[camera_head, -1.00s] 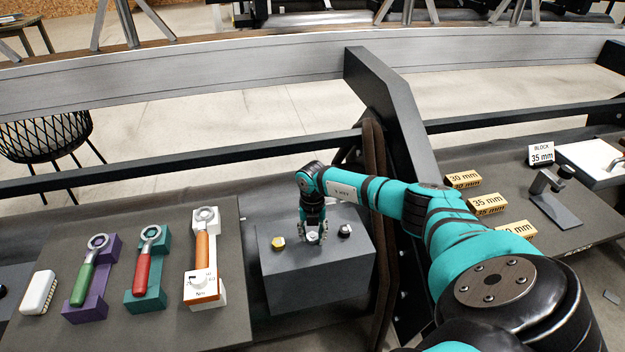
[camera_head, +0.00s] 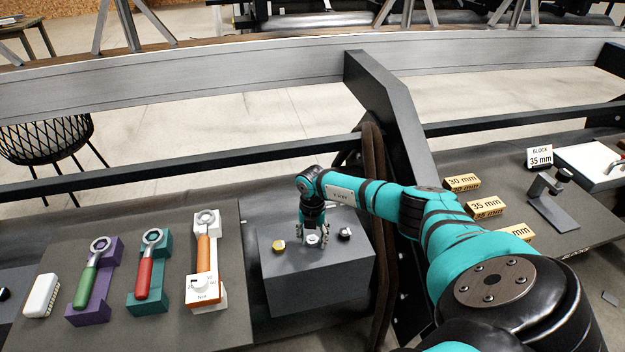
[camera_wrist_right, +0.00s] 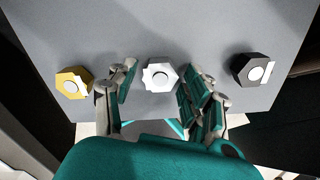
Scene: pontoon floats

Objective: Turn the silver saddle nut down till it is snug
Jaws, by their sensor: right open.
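The silver saddle nut (camera_head: 313,240) sits on top of the grey block (camera_head: 320,280), between a gold nut (camera_head: 279,246) on the left and a black nut (camera_head: 345,233) on the right. My right gripper (camera_head: 313,234) points down just above the silver nut. In the right wrist view, the silver nut (camera_wrist_right: 160,74) is a hexagon with a round centre and a small white mark, lying between the tips of the open fingers (camera_wrist_right: 157,85). I cannot tell that either finger touches it. My left gripper is not in view.
Wrenches with green (camera_head: 86,283), red (camera_head: 144,276) and orange (camera_head: 203,254) handles lie in holders at the left, beside a white brush (camera_head: 41,294). Yellow 30 mm (camera_head: 463,182) and 35 mm (camera_head: 486,205) blocks lie at the right. A dark slanted post (camera_head: 395,120) stands behind my right arm.

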